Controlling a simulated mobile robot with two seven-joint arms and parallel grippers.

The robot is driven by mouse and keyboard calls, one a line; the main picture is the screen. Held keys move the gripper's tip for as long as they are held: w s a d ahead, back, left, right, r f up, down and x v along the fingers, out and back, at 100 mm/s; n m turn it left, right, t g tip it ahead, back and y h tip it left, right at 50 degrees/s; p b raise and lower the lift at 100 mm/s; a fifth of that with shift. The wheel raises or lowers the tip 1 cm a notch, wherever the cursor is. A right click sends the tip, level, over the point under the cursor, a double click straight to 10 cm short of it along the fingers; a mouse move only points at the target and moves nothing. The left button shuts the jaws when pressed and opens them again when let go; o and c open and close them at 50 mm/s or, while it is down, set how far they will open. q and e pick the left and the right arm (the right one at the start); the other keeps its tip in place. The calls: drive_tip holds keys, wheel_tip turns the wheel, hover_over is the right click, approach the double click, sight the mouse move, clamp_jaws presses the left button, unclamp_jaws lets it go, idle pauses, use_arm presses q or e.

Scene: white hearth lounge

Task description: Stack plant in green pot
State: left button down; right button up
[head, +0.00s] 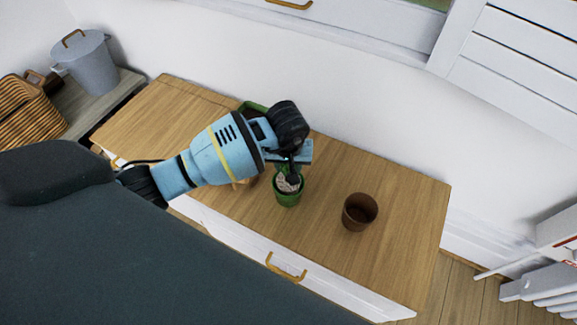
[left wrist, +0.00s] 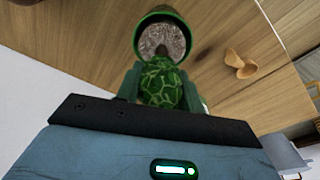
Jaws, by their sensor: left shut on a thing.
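The green pot (head: 288,199) stands upright on the wooden cabinet top, with pale grey soil inside. It also shows in the left wrist view (left wrist: 138,38). My left gripper (head: 290,172) is right above the pot. It is shut on the plant (left wrist: 160,84), a green, pale-veined leafy piece between its fingers in the left wrist view. The plant's lower end overlaps the soil there; I cannot tell whether it touches it. In the head view the gripper mostly hides the plant. My right gripper is not in view.
An empty-looking brown pot (head: 360,212) stands right of the green pot. A small tan wooden piece (left wrist: 240,64) lies on the cabinet top (head: 400,205). A green object (head: 249,106) is partly hidden behind my arm. The cabinet's right end is clear.

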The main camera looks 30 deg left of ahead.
use_arm(q)
drive_tip(key=shift+f, duration=0.65)
drive_tip(key=shift+f, duration=0.25)
drive_tip(key=c, duration=0.9)
unclamp_jaws()
drive_tip(key=shift+r, duration=0.15)
drive_tip(key=r, duration=0.3)
drive_tip(key=s+r+p, duration=0.1)
drive_tip(key=r, duration=0.7)
drive_tip(key=shift+s+d, duration=0.2)
drive_tip(key=shift+d, duration=0.1)
drive_tip(key=shift+s+r+p, duration=0.15)
drive_tip(key=shift+r+p, duration=0.15)
drive_tip(key=shift+r, duration=0.35)
drive_tip(key=shift+d, duration=0.1)
